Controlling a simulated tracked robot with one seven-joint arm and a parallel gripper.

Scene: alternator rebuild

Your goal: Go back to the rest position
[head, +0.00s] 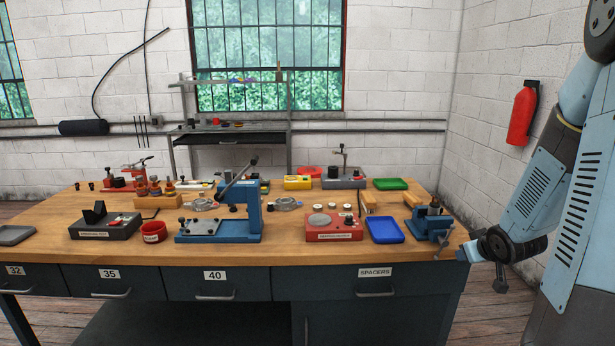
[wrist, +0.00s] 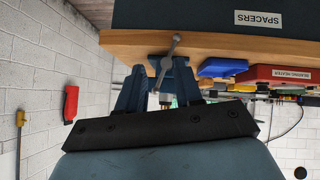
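My gripper (wrist: 157,80) shows in the wrist view, which is upside down relative to the room. Its two blue fingers stand apart with a gap between them, and I see nothing held in it. In the head view my gripper (head: 464,253) is at the right, just off the bench's front right corner and close to the blue vise (head: 430,222). The vise also shows beyond the fingers in the wrist view, with its grey handle (wrist: 165,58). The fingers hide part of the vise there. I cannot tell the exact distance between them.
The wooden workbench (head: 290,253) holds a blue press (head: 250,208), a red bearing heater (head: 334,231), a blue tray (head: 385,230) and a green tray (head: 390,184). A red fire extinguisher (head: 522,113) hangs on the right wall. Free floor lies right of the bench.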

